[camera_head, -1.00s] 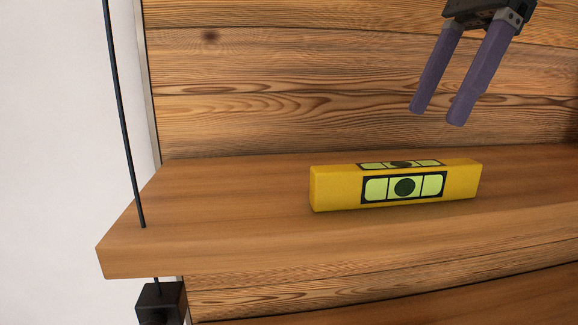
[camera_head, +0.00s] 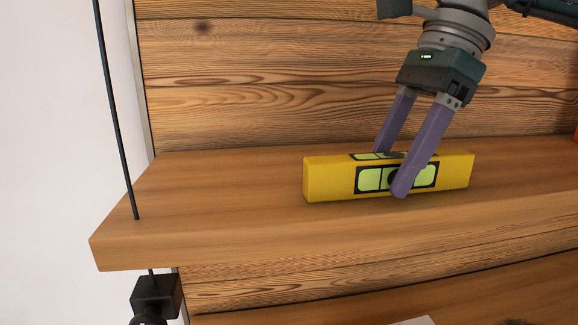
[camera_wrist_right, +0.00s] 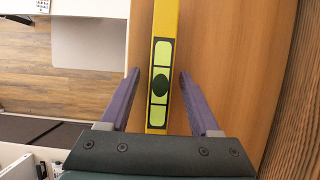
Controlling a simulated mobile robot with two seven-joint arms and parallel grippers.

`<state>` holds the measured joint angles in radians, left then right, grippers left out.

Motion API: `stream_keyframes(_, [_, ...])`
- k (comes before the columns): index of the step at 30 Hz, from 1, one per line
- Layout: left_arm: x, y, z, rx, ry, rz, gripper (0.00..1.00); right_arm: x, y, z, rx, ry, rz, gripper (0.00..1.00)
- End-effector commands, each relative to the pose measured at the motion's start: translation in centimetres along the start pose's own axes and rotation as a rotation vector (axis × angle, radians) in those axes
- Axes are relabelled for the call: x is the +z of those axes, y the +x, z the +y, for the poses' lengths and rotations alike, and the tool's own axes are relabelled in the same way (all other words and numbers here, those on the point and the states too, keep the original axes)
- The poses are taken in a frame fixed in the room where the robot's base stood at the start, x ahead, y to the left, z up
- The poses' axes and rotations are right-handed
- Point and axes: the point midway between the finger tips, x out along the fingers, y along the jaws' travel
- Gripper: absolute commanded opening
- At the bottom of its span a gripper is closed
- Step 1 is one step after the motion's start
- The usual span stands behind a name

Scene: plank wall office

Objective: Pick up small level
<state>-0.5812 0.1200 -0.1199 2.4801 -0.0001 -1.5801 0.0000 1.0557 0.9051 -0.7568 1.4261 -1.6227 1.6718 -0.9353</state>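The small level (camera_head: 320,181) is a yellow bar with lime-green panels and a dark round centre, lying on the wooden shelf (camera_head: 230,215). My right gripper (camera_head: 390,174) is open around its middle, one finger in front and one behind. In the right wrist view the level (camera_wrist_right: 164,25) runs between the two fingers of my right gripper (camera_wrist_right: 157,75), with a gap showing on each side. My left gripper is not in view.
A plank wall (camera_head: 260,85) rises behind the shelf. A black cable (camera_head: 116,110) passes the shelf's left end, with a black block (camera_head: 155,296) below. The shelf is clear left of the level.

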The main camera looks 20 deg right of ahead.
Motion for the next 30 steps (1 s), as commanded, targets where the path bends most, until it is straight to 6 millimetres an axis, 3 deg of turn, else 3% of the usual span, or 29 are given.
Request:
stream_keyframes(2, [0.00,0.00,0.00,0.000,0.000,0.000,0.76,0.01,-0.02,0.00,0.000,0.000,0.000,0.53])
stream_keyframes(16, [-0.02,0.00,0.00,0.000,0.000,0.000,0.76,0.00,-0.05,-0.01,0.000,0.000,0.000,0.00])
stream_keyframes(30, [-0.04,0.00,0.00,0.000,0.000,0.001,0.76,0.03,-0.10,-0.02,-0.001,0.000,-0.001,0.00])
